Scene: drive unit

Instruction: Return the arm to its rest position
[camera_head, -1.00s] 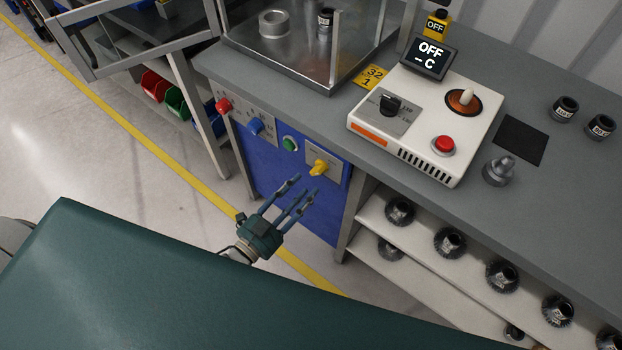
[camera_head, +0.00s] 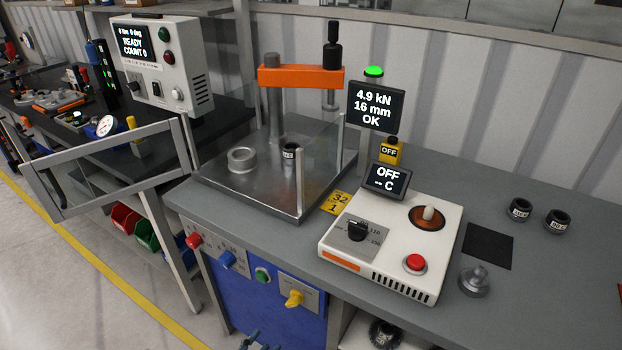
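Only the blue-grey fingertips of my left gripper (camera_head: 258,343) show, at the bottom edge of the head view. The tips stand apart with nothing visible between them. The palm and wrist are cut off by the frame. The gripper is in front of the blue panel (camera_head: 262,312) under the bench, below the green button (camera_head: 263,274) and the yellow switch (camera_head: 293,298). My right gripper is not in view.
The grey bench (camera_head: 545,270) carries a white heater box (camera_head: 340,232) with a screen reading OFF (camera_head: 386,180). A press with an orange crossbar (camera_head: 300,78) stands behind, its screen reading OK (camera_head: 375,106). An open framed guard door (camera_head: 110,168) juts out left.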

